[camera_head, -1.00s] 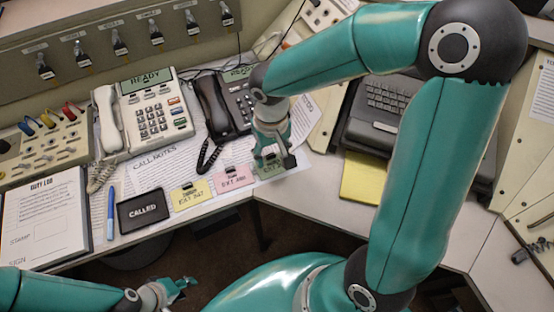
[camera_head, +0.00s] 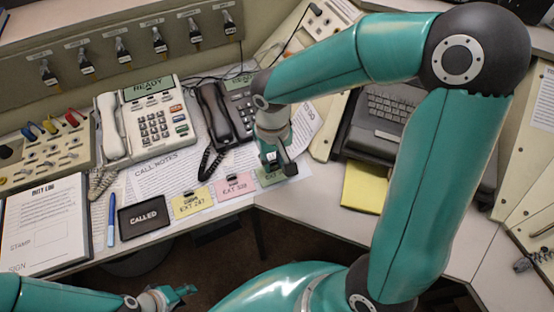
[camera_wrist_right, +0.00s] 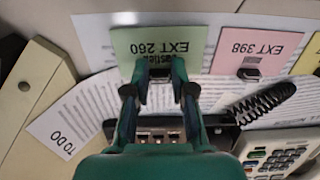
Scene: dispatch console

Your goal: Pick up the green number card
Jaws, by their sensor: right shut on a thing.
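The green number card (camera_head: 268,177), marked EXT 260 in the right wrist view (camera_wrist_right: 188,43), lies near the desk's front edge, right of the pink card. Its black clip (camera_wrist_right: 159,74) is between the fingertips. My right gripper (camera_head: 279,164) is over the card; in the right wrist view (camera_wrist_right: 159,82) its fingers are shut on the card at the clip. The fingers hide part of the card's printing. My left gripper (camera_head: 178,292) is low in the head view, in front of the desk and away from the cards; its jaw opening is too small to tell.
The pink card (camera_head: 235,187) and yellow card (camera_head: 192,202) lie in a row to the left. A black CALLED tray (camera_head: 144,216) is further left. A dark phone (camera_head: 222,115) with a coiled cord stands behind. A yellow pad (camera_head: 364,184) lies right.

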